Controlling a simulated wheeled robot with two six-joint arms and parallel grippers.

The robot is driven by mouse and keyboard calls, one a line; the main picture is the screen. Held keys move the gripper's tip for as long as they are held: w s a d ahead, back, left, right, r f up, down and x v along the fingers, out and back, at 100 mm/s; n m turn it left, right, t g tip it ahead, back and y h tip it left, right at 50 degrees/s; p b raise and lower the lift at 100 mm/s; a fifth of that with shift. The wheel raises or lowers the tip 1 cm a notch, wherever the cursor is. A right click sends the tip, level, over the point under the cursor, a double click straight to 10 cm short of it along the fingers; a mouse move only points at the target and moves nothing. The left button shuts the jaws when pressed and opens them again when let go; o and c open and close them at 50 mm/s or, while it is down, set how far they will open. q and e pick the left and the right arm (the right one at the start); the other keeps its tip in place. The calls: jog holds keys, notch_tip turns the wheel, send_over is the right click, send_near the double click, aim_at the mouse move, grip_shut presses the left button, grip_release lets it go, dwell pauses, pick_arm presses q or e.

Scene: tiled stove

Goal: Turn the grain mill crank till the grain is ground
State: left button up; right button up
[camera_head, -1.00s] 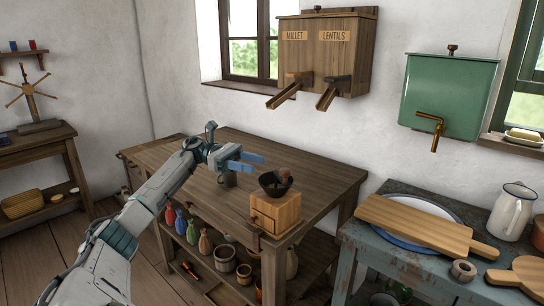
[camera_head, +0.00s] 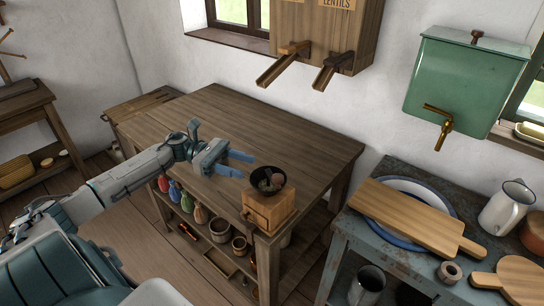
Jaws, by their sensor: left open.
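The grain mill (camera_head: 268,208) is a small light wooden box with a drawer front, at the near right corner of the wooden table. A dark bowl (camera_head: 284,186) sits on top of it with some contents, too small to make out. I cannot clearly pick out the crank. My left gripper (camera_head: 247,165) is over the table, just left of the mill. Its two blue fingers are apart, empty and pointing right toward the bowl, and appear not to touch it. My right gripper is not in view.
The wooden table (camera_head: 215,113) is mostly bare behind the mill. Its lower shelf holds several coloured bottles and pots (camera_head: 219,229). A wall dispenser (camera_head: 325,30) has two wooden spouts. A blue side table (camera_head: 395,172) at right carries boards, a plate (camera_head: 422,190) and a white jug (camera_head: 503,208).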

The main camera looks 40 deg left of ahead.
aim_at(278, 177)
pick_arm(q)
jog(key=shift+s+p+x, duration=0.2)
jog(key=shift+p+x, duration=1.85)
jog(key=shift+x, duration=3.4)
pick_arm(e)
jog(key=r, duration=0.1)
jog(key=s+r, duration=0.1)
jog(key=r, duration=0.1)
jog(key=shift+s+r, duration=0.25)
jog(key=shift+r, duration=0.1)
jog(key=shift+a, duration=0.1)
pick_arm(q)
grip_shut()
